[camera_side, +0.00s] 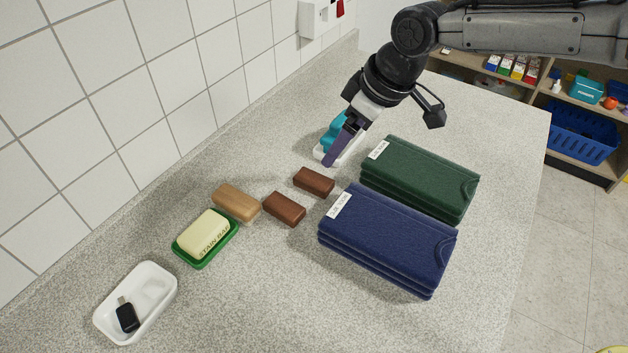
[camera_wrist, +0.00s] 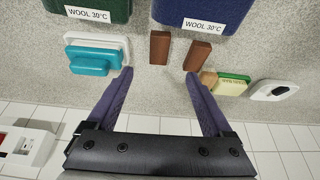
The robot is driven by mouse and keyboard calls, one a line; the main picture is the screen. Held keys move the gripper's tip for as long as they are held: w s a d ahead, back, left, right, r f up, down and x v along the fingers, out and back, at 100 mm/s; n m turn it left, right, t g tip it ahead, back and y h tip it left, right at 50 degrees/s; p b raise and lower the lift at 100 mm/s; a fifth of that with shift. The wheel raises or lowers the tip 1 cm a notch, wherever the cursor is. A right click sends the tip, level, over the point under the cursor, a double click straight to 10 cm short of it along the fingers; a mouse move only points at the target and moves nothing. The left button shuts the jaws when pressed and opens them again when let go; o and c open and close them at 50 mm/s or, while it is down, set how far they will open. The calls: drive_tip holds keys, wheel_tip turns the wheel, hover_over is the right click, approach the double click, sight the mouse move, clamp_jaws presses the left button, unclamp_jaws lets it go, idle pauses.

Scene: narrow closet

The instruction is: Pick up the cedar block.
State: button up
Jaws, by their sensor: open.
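Two reddish-brown wooden blocks lie on the speckled counter: the nearer one to the towels (camera_side: 314,182) and a second one (camera_side: 284,208) to its lower left. They also show in the wrist view, one upright in the picture (camera_wrist: 159,48) and one slanted (camera_wrist: 197,56). A lighter tan wooden piece (camera_side: 236,203) with rounded edges lies beside the soap; it is partly behind a finger in the wrist view (camera_wrist: 208,80). No label tells which is cedar. My gripper (camera_side: 331,160) is open and empty above the counter, its fingers (camera_wrist: 158,74) apart and short of the blocks.
Folded green (camera_side: 420,178) and blue (camera_side: 390,238) towels lie right of the blocks. A stain bar in a green tray (camera_side: 190,260) and a white dish (camera_side: 160,272) holding a dark item stand lower left. A teal object (camera_wrist: 92,60) rests in a white dish. The tiled wall runs behind.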

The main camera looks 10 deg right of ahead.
hover_over(314, 179)
drive_tip(key=s+d, duration=0.2)
wheel_tip(314, 179, down, 7)
drive_tip(key=shift+r, duration=0.1)
drive_tip(key=shift+x, duration=2.65)
drive_tip(key=shift+w+r, duration=0.1)
drive_tip(key=shift+r, duration=0.05)
clamp_jaws()
